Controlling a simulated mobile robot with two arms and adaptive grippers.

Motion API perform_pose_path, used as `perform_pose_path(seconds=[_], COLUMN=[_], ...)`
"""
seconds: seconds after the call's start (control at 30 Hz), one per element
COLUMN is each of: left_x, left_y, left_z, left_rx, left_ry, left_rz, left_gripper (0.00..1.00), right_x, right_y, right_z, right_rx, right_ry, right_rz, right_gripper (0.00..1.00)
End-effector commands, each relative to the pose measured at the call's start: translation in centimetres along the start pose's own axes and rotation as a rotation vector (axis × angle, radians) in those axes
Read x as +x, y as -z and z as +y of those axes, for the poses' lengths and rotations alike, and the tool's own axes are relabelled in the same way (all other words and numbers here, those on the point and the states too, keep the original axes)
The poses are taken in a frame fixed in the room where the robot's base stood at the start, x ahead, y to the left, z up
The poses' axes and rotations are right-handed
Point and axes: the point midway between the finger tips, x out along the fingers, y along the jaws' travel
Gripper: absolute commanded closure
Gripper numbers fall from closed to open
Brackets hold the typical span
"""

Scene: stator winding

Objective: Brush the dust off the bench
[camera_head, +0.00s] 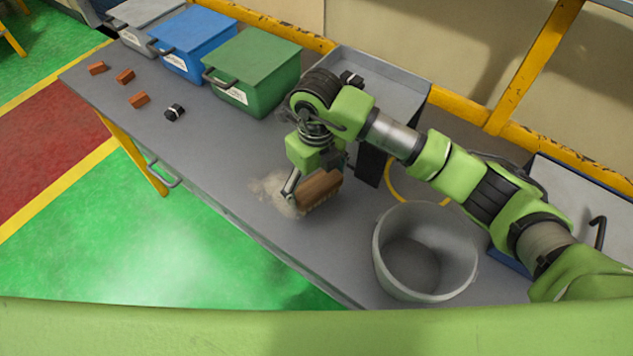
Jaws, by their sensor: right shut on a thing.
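The grey bench (225,165) runs from the upper left to the lower right. A patch of pale dust (268,188) lies on it near the front edge, at mid-bench. My right gripper (302,188) is shut on a wooden brush (320,189), right over the right side of the dust. The brush partly covers the dust, and I cannot tell whether its underside touches the bench top. The gripper's fingers are partly hidden by its own body and the brush. My left gripper is not in view.
A grey bucket (384,262) stands at the right, close to the brush. Green (265,60), blue (196,35) and grey (146,14) bins line the back. Several orange blocks (125,76) and a dark part (175,112) lie at the left. A grey tray (400,75) sits behind my arm.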

Motion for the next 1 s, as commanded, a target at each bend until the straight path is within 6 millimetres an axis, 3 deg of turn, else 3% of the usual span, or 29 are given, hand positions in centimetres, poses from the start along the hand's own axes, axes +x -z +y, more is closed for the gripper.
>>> perform_pose_path(seconds=[1.0], left_x=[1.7], left_y=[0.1], left_z=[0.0], left_rx=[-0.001], left_ry=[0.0], left_rz=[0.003], left_gripper=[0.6], right_x=[1.8], right_y=[0.0], right_z=[0.0], right_rx=[0.001], right_ry=[0.0], right_rz=[-0.001], right_gripper=[0.31])
